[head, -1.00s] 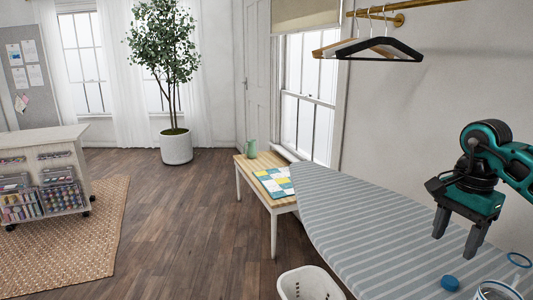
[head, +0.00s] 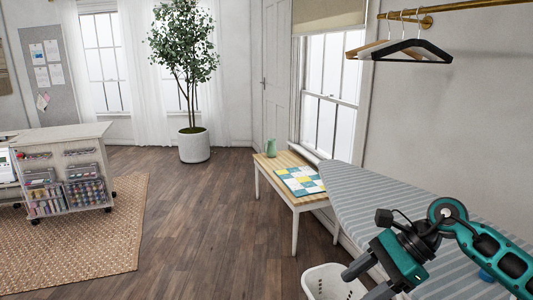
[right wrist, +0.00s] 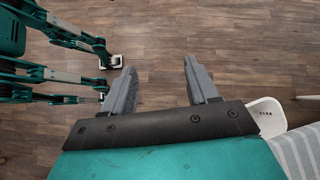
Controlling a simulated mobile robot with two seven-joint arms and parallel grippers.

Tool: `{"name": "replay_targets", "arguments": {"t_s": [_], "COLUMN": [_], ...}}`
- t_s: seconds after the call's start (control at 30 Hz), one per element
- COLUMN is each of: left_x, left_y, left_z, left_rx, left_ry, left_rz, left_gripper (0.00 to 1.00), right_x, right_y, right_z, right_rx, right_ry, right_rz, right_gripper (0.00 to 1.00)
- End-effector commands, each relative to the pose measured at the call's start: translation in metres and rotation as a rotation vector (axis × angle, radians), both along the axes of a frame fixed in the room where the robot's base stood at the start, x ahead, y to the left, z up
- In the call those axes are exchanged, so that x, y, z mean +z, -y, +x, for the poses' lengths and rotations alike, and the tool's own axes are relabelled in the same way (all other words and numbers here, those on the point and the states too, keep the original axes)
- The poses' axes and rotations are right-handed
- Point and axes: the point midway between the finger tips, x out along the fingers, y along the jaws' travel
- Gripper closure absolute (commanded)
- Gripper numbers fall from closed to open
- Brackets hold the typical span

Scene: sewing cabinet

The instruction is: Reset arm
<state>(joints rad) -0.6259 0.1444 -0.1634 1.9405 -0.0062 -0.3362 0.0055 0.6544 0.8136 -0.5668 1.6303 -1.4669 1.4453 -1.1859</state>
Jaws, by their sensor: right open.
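A small blue round object (head: 487,276), which looks like a bottle cap, lies on the striped ironing board (head: 375,205), partly hidden by my right arm. The water bottle itself is not in view now. My right gripper (head: 364,282) is over the board's left edge, beside a white basket, well left of the blue object. In the right wrist view my right gripper (right wrist: 158,75) has its two fingers wide apart with nothing between them, above the wooden floor. I cannot make out my left gripper.
The white basket (head: 318,284) stands on the floor left of the board; it also shows in the right wrist view (right wrist: 256,122). A low wooden table (head: 270,170) holds a green pitcher (head: 271,147) and a patchwork piece (head: 300,181). The wooden floor (head: 205,215) at centre is open.

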Motion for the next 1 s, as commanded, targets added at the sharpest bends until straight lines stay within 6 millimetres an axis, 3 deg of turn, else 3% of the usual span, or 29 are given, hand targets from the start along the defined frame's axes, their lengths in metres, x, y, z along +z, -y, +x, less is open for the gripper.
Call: {"name": "replay_targets", "arguments": {"t_s": [0.03, 0.1, 0.2, 0.27, 0.37, 0.47, 0.57, 0.67, 0.7, 0.83, 1.0], "left_x": [0.0, 0.0, 0.0, 0.0, 0.0, 0.0, 0.0, 0.0, 0.0, 0.001, 0.0], "left_y": [0.001, 0.001, 0.001, 0.001, 0.001, 0.001, 0.001, 0.001, 0.001, 0.001, 0.0], "left_z": [0.0, 0.0, 0.0, 0.0, 0.0, 0.0, 0.0, 0.0, 0.0, 0.0, 0.001], "left_rx": [0.0, 0.0, 0.0, 0.0, 0.0, 0.0, 0.0, 0.001, 0.001, 0.001, 0.002], "left_ry": [0.0, 0.001, 0.001, 0.001, 0.001, 0.001, 0.001, 0.001, 0.001, 0.001, 0.001], "left_rz": [-0.002, -0.002, -0.002, -0.002, -0.002, -0.002, -0.002, -0.002, -0.002, -0.002, -0.001], "left_gripper": [0.0, 0.0, 0.0, 0.0, 0.0, 0.0, 0.0, 0.0, 0.0, 0.0, 0.0], "right_x": [-0.006, -0.002, 0.008, 0.014, 0.013, -0.005, -0.043, -0.095, -0.117, -0.177, -0.214], "right_y": [-0.034, -0.071, -0.104, -0.114, -0.114, -0.098, -0.075, -0.05, -0.042, -0.027, -0.023], "right_z": [-0.01, -0.018, -0.024, -0.024, -0.019, -0.015, -0.019, -0.038, -0.051, -0.098, -0.141], "right_rx": [-0.059, -0.172, -0.357, -0.481, -0.703, -0.946, -1.206, -1.478, 1.542, 1.348, 1.211], "right_ry": [-0.077, -0.202, -0.426, -0.585, -0.88, -1.203, -1.548, -1.898, 1.973, 1.703, 1.507], "right_rz": [0.158, 0.378, 0.68, 0.853, 1.123, 1.371, 1.6, 1.803, -1.823, -1.469, -1.245], "right_gripper": [0.41, 0.41, 0.41, 0.41, 0.41, 0.41, 0.41, 0.41, 0.41, 0.41, 0.41]}}
